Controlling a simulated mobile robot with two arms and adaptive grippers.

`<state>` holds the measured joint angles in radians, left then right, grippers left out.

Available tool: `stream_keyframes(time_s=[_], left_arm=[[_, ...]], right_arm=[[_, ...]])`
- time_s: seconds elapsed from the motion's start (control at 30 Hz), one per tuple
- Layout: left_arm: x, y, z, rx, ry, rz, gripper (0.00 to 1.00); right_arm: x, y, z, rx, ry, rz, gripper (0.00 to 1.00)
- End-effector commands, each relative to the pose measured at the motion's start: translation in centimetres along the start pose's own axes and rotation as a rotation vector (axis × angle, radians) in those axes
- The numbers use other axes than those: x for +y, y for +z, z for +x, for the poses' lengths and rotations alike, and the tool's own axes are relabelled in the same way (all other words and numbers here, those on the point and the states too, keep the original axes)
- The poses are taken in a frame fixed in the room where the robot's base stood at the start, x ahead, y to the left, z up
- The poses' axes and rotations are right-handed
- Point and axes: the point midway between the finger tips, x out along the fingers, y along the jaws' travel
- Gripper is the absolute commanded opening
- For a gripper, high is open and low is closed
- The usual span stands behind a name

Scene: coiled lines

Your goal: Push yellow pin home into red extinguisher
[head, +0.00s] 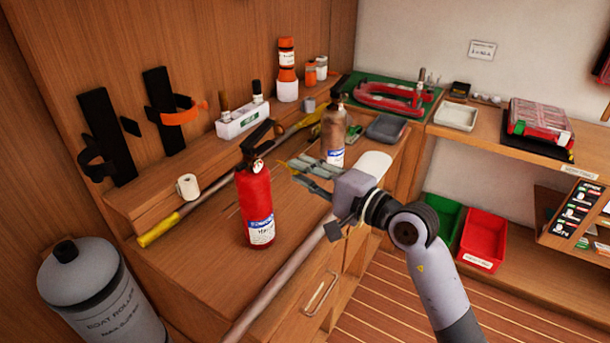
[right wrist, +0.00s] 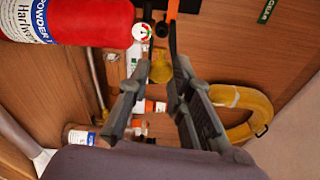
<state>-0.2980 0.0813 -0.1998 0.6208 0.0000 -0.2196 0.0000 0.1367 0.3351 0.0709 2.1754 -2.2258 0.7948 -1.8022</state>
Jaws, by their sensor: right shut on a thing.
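The red extinguisher (head: 255,203) stands upright on the wooden bench, with its dark handle and a small gauge on top. In the right wrist view its red body (right wrist: 85,22) lies across the upper left, with the round gauge (right wrist: 143,32) at its end. My right gripper (head: 288,169) is just right of the extinguisher's upper part, apart from its body. Its fingers (right wrist: 158,72) are shut on the yellow pin (right wrist: 161,68), seen between the fingertips beside the gauge. Whether the pin touches the valve I cannot tell. My left gripper is not in view.
A brown, worn extinguisher (head: 334,137) stands close behind my right gripper. A pole with a yellow end (head: 160,230) lies left of the red extinguisher. A white roll (head: 188,187) and a white holder (head: 241,121) sit on the back ledge. A grey cylinder (head: 100,290) stands front left.

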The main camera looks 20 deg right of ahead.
Motion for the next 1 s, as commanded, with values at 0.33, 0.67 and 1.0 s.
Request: stream_keyframes(time_s=[0.33,0.67,1.0], left_arm=[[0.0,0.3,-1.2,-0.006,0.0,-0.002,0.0],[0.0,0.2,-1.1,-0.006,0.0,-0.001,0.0],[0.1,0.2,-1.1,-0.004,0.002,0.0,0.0]], right_arm=[[-0.2,0.5,3.2,-0.003,-0.001,0.002,0.0],[0.0,0.8,5.3,-0.005,0.002,0.0,0.0],[0.0,0.8,5.6,-0.004,0.002,-0.001,0.0]])
